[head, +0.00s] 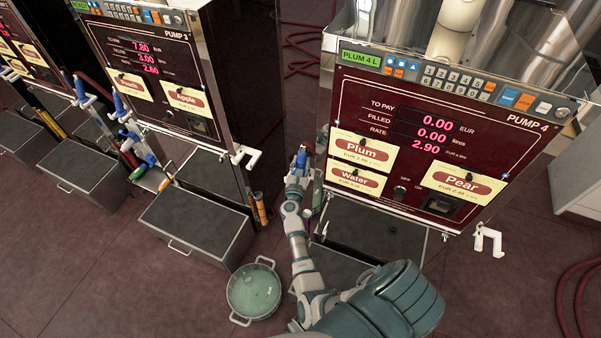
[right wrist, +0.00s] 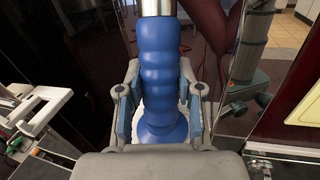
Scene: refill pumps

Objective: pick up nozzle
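The blue nozzle (head: 302,157) is upright at the left side of Pump 4 (head: 440,140), and its ribbed blue grip fills the middle of the right wrist view (right wrist: 160,75). A metal part shows at its top there. My right gripper (head: 297,178) reaches up to it from below. In the right wrist view, the fingers (right wrist: 160,100) stand on both sides of the blue grip and appear to press against it. The nozzle's lower end is partly hidden behind my gripper's palm. My left gripper is not in view.
A white holder (head: 246,156) sticks out from Pump 3 on the left, another (head: 488,241) from Pump 4's right corner. A green pot (head: 254,291) stands on the floor left of my right arm. Other nozzles (head: 137,130) hang by Pump 3. A red hose (head: 578,295) lies at right.

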